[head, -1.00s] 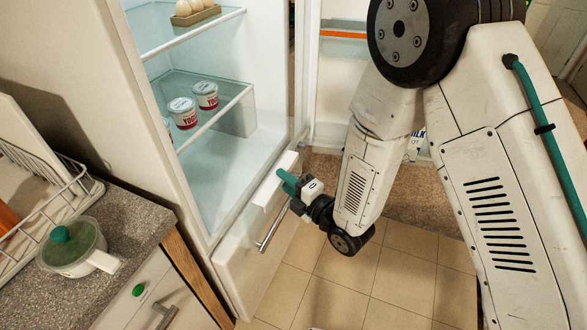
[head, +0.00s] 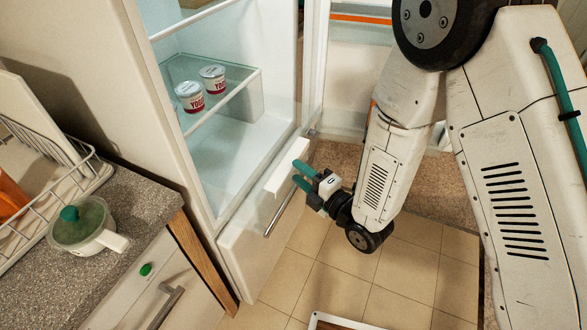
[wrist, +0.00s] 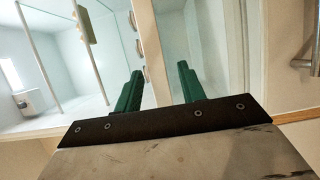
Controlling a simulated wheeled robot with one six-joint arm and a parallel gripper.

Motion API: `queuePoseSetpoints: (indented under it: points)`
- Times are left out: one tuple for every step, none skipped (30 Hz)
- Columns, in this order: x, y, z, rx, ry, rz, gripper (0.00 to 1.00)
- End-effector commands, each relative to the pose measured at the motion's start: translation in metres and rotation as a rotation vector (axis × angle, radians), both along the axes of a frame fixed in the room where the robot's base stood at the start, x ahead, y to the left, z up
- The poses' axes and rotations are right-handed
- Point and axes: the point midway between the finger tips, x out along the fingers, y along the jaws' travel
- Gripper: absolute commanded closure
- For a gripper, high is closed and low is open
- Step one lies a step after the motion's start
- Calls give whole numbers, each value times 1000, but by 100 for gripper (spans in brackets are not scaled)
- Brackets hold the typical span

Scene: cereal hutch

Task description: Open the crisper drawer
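The fridge stands open. At the bottom of its opening is a white ledge-like front (head: 287,168), which looks like the crisper drawer's front; I cannot tell for sure whether it is fully shut. Below it is a white lower panel (head: 237,240) with a metal bar handle (head: 284,210). My gripper (head: 297,173) is open and empty, just to the right of the white front, with its green fingers pointing at it. In the wrist view my gripper's fingers (wrist: 160,68) are spread apart with a white edge (wrist: 150,45) showing between them; contact cannot be told.
Yogurt cups (head: 201,88) stand on a glass shelf (head: 232,92) above. The open fridge door (head: 358,75) is at the back right. A counter (head: 110,215) with a lidded pot (head: 82,226) and a dish rack (head: 70,165) is at left. Tiled floor (head: 330,275) lies clear below my gripper.

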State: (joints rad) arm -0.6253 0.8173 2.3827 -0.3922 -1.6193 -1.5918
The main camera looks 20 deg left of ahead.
Motion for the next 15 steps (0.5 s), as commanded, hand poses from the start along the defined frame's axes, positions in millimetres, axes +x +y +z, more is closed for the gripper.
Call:
queuePoseSetpoints:
  points:
    - [-4, -10, -1, -2, 3, -3, 60]
    - [-7, -14, -1, -2, 3, -2, 60]
    - [-10, -20, -1, -3, 3, -3, 60]
    - [-12, -25, -1, -3, 3, -4, 60]
    - [-15, -29, -1, -2, 4, -4, 60]
    - [-18, -34, -1, -2, 4, -3, 60]
    - [-19, -37, -1, -3, 4, -3, 60]
    - [-21, -40, -1, -4, 3, -3, 60]
    - [-23, -43, -1, -3, 3, -4, 60]
    - [-24, -45, -1, -3, 2, -3, 60]
    - [-25, -46, -1, -3, 2, -2, 60]
    - [-25, -47, -1, -3, 2, -2, 60]
    - [-26, -47, -1, -3, 2, -1, 60]
    - [-26, -48, -1, -3, 2, -1, 60]
    - [-26, -48, -1, -3, 2, -1, 60]
